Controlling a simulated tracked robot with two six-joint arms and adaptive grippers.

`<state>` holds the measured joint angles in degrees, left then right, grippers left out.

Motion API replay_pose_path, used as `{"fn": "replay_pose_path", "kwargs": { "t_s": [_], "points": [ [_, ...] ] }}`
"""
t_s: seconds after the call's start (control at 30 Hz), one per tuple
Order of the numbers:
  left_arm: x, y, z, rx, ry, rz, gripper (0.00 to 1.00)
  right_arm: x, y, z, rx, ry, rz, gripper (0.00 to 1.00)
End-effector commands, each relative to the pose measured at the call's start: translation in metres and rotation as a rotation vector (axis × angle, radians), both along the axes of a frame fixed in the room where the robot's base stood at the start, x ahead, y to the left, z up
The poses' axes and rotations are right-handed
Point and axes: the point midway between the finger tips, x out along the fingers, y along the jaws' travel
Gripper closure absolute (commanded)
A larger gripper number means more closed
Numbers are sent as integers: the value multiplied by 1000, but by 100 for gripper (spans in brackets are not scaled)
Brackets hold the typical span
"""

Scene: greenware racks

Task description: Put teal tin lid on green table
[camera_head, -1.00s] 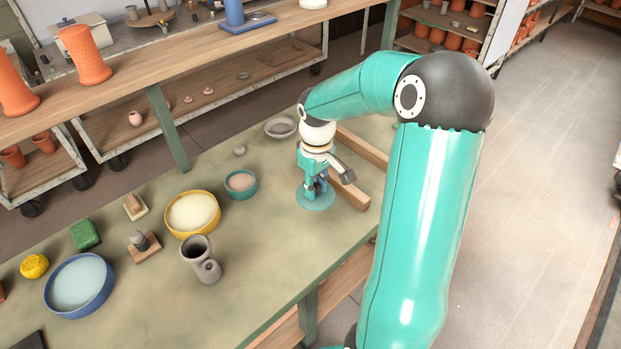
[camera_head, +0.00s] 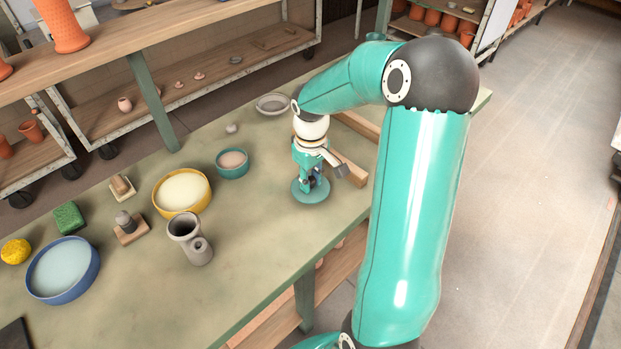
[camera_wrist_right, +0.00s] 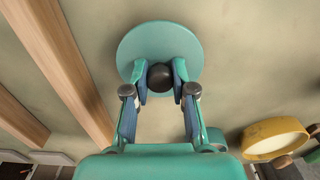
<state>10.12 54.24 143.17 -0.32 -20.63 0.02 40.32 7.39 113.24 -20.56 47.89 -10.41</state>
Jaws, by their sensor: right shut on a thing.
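The teal tin lid (camera_head: 314,199) is a flat teal disc with a dark round knob. It is at or just above the green table (camera_head: 255,225), near the table's right end; I cannot tell whether it touches. It also shows in the right wrist view (camera_wrist_right: 160,38), lying flat below the fingers. My right gripper (camera_head: 311,182) points down over the lid, and its fingers (camera_wrist_right: 159,76) are shut on the dark knob. My left gripper is out of view.
Wooden bars (camera_head: 350,170) lie right behind the lid. A grey dish (camera_head: 273,103) is farther back.

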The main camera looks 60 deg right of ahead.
Motion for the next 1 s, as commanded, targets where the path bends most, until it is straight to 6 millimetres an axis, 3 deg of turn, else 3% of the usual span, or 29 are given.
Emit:
{"fn": "replay_pose_path", "kwargs": {
  "t_s": [0.77,0.8,0.93,1.0],
  "points": [
    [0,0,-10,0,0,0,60,0,0,-12,0,0,0,100],
    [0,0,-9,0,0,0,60,0,0,-11,0,0,0,70],
    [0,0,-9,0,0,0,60,0,0,-11,0,0,0,48],
    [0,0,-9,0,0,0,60,0,0,-11,0,0,0,46]
  ]
}}
